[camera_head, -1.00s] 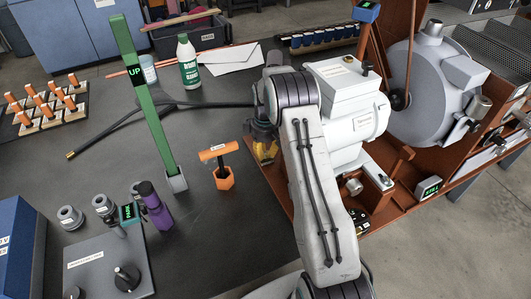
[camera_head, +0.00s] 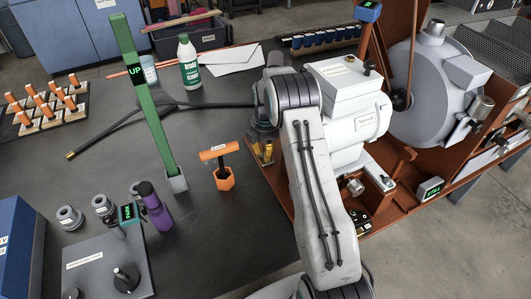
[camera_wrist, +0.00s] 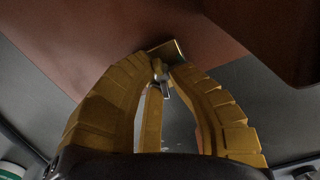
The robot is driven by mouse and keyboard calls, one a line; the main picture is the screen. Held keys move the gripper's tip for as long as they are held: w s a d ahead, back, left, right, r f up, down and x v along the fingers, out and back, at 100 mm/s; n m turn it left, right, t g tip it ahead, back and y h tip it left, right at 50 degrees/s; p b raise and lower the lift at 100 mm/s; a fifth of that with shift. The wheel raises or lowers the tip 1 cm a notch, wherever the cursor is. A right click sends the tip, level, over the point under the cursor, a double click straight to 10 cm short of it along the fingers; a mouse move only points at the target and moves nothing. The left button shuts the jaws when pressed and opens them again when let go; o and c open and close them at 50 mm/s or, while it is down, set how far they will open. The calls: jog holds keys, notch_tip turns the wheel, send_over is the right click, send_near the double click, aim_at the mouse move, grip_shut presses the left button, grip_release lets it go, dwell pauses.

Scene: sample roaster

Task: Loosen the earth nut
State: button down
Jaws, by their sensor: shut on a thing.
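My gripper (camera_head: 266,152) is at the left side of the white machine, near the edge of the brown base, mostly hidden behind my arm in the head view. In the wrist view its yellow fingers (camera_wrist: 162,66) come together at their tips. Between the tips is a small silvery metal piece (camera_wrist: 161,76), which looks like the earth nut. The fingers hide most of it, and I cannot tell how far it is turned. A small brass-coloured plate edge (camera_wrist: 166,49) shows just beyond the tips, against the brown surface (camera_wrist: 110,35).
The white machine (camera_head: 368,122) and the large grey drum (camera_head: 425,90) stand to the right. A green-labelled bottle (camera_head: 188,62) stands behind.

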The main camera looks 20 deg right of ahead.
jog(key=n, duration=0.6)
jog(key=shift+s+a+f+n, duration=0.15)
jog(key=shift+s+f+n, duration=0.05)
jog(key=shift+s+n, duration=0.1)
jog(key=n, duration=0.6)
jog(key=shift+n, duration=0.3)
jog(key=c, duration=1.2)
grip_release()
jog(key=shift+d+r, duration=0.1)
jog(key=shift+d, duration=0.1)
jog(key=shift+w, duration=0.1)
jog(key=shift+r, duration=0.15)
jog(key=shift+w+r, duration=0.1)
jog(key=shift+r, duration=0.15)
notch_tip(320, 180, up, 11)
jog(key=shift+r, duration=0.15)
